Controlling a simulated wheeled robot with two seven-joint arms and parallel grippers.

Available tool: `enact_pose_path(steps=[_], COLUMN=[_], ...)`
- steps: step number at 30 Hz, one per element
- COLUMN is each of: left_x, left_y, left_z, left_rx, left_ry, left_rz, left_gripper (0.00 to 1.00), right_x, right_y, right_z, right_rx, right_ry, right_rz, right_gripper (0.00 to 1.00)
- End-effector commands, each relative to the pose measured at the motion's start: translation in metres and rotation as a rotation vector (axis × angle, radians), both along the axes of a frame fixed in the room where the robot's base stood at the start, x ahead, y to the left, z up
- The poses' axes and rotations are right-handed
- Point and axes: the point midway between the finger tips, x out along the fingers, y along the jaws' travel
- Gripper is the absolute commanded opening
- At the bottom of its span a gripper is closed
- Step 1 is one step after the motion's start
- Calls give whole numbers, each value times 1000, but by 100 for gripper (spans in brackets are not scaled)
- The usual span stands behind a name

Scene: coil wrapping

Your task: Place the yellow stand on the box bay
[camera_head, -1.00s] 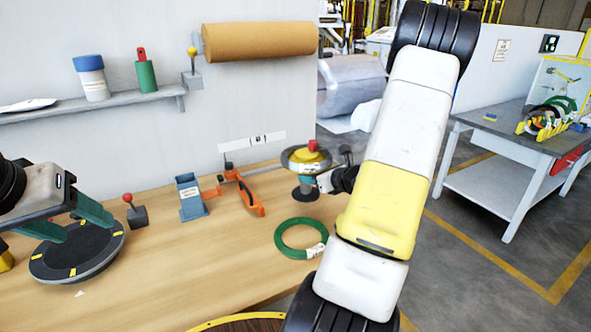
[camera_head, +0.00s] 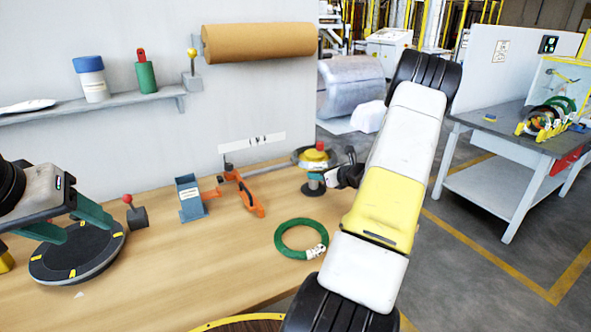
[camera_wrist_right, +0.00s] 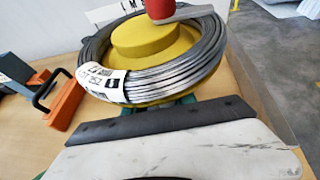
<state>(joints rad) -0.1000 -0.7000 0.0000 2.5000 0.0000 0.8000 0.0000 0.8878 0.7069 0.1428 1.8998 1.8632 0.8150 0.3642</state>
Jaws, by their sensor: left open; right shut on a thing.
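A yellow round stand (camera_head: 315,155) with a red knob and a grey wire coil around it is at the back right of the bench. It fills the top of the right wrist view (camera_wrist_right: 150,45), with a white label on the coil. My right gripper (camera_head: 318,180) is shut on it from the right; its fingers are mostly hidden beneath the coil. My left gripper (camera_head: 84,230) is open and empty above the black round turntable (camera_head: 75,262). I cannot tell which place is the box bay.
A green ring coil (camera_head: 281,248) lies at the bench's right. An orange clamp tool (camera_head: 247,192), a blue-grey holder (camera_head: 190,197) and a red-knobbed block (camera_head: 137,217) stand behind. A far table (camera_head: 490,130) bears a yellow rack with coils (camera_head: 546,120). The bench middle is clear.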

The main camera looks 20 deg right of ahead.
Motion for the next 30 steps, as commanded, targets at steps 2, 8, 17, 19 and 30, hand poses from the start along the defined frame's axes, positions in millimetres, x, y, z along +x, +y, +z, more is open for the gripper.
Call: enact_pose_path(steps=[2,8,17,19,30], left_x=[0,0,0,0,0], left_y=[0,0,0,0,0], left_z=[0,0,0,0,0], left_rx=[0,0,0,0,0], left_ry=[0,0,0,0,0], left_rz=[0,0,0,0,0], left_gripper=[58,58,58,58,58], right_x=[2,2,0,0,-22], right_y=[0,0,0,0,-6], right_z=[3,2,-2,-2,11], right_rx=[-2,-1,0,0,-2], right_ry=[-9,-7,-2,-2,-2], right_rz=[1,1,0,0,-3], right_gripper=[0,0,54,54,54])
